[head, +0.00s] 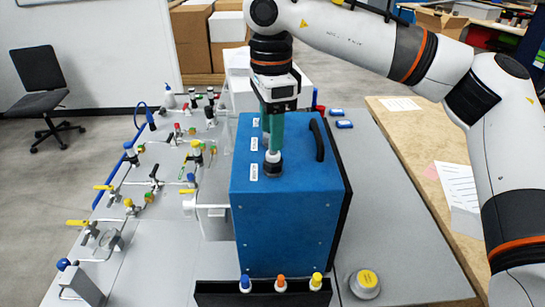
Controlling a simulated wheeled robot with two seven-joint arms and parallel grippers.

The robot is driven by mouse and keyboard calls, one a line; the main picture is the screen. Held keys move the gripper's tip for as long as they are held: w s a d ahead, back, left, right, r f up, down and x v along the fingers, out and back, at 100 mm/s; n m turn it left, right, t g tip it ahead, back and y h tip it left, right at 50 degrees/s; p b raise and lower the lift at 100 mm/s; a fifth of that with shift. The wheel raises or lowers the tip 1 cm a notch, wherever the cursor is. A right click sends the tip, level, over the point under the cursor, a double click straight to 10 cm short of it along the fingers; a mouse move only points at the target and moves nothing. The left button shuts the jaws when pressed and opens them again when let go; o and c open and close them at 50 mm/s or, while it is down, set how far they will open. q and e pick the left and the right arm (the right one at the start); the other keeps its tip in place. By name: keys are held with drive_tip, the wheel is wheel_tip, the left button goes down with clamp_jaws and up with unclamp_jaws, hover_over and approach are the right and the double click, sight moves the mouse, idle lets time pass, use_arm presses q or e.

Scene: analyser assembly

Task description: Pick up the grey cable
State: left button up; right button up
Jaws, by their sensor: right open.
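A blue analyser box (285,230) stands mid-table, with white labels and a black handle (318,140) on top. My right gripper (271,148) points down over the left part of its top, with teal fingers apart. A black fitting (273,168) with a pale upper part sits on the top right at the fingertips. I cannot tell whether the fingers touch it. I cannot make out a grey cable clearly; the fingers and wrist hide part of that spot. My left gripper is not in view.
A rig of pipes with coloured valves (150,185) covers the left of the table. A black rack (262,296) with several coloured-cap bottles stands in front. A round grey pot (364,284) with a yellow top is at front right.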

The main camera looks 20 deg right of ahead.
sight(273, 153)
drive_tip(key=f, duration=0.1)
drive_tip(key=f+p, duration=0.1)
drive_tip(key=f, duration=0.1)
drive_tip(key=shift+d+f, duration=0.2)
drive_tip(key=shift+f, duration=0.3)
drive_tip(key=shift+w+f, duration=0.1)
drive_tip(key=shift+f, duration=0.05)
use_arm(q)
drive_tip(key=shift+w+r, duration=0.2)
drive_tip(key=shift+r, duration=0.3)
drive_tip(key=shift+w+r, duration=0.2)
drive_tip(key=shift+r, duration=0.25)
use_arm(e)
drive_tip(key=c, duration=1)
